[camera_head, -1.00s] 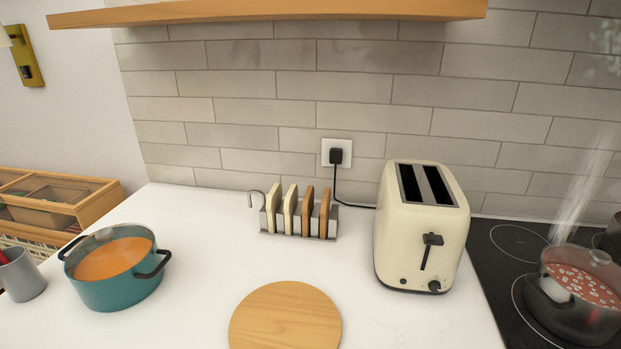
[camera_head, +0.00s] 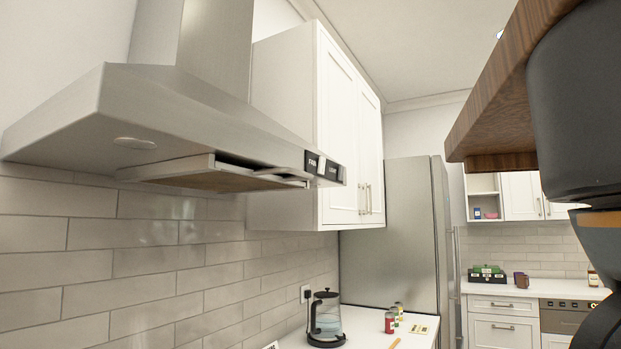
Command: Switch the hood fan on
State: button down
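The range hood (camera_head: 125,105) is a grey metal canopy with a chimney, at the upper left of the head view, seen from below and to the side. A black control panel with pale markings and a light switch part (camera_head: 322,166) sits at the right end of its front edge. A filter panel (camera_head: 210,172) shows on its underside and looks lowered or tilted. My gripper is not in view. Part of my arm fills the right edge.
A wooden board edge (camera_head: 497,110) juts in at upper right. White wall cabinets (camera_head: 345,125) and a steel fridge (camera_head: 392,250) stand beyond the hood. A glass kettle (camera_head: 326,320) and small jars (camera_head: 390,322) stand on the counter below.

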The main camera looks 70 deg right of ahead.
aim_at(322, 161)
jog(key=z, duration=1.45)
